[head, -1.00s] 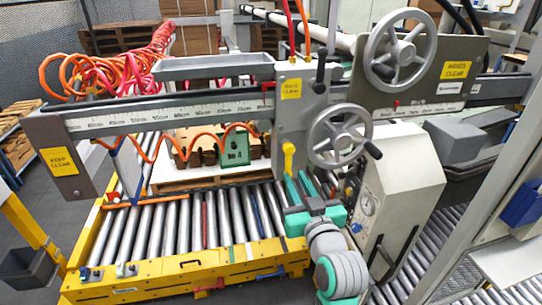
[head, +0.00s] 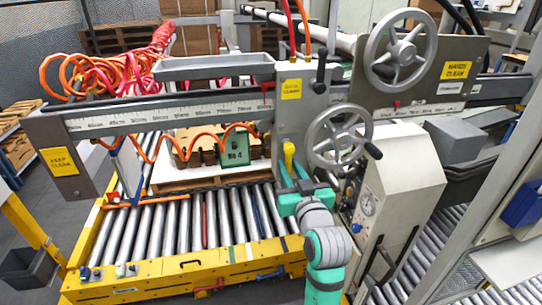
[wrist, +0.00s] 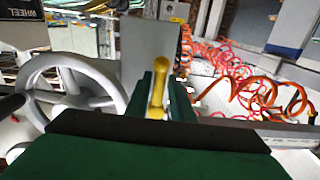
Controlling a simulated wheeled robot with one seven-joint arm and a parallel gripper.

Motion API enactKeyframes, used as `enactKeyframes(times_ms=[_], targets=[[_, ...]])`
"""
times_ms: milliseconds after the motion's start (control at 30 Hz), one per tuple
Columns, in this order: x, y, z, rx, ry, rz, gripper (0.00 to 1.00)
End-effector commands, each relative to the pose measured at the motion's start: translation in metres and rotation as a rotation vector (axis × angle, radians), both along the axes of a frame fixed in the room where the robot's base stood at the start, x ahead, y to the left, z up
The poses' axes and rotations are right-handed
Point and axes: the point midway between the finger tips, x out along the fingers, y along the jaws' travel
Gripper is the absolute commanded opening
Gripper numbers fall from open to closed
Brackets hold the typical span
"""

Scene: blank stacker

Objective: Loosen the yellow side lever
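The yellow side lever (head: 289,152) hangs on the lower front of the grey carriage block, below the ruler beam. My gripper (head: 288,176) is at the lever, its two fingers pointing up on either side of it. In the wrist view the lever (wrist: 158,88) stands between the two dark green fingers of my gripper (wrist: 160,95), its rounded top above them. The fingers look spread, with the lever between them; whether they touch it cannot be told. The lever's lower end is hidden behind the gripper.
A grey handwheel (head: 338,136) with a dark knob sits close right of the gripper. A larger handwheel (head: 400,50) is above. A grey cabinet with a gauge (head: 392,190) stands at the right. The roller conveyor (head: 170,225) lies below left; a green block (head: 236,146) stands behind.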

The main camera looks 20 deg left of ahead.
Motion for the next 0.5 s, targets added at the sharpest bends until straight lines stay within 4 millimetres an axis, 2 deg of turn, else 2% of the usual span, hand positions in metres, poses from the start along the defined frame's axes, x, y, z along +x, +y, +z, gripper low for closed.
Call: enactKeyframes(times_ms=[500], targets=[[-0.018,0.026,0.009,0.466,0.314,0.005,0.21]])
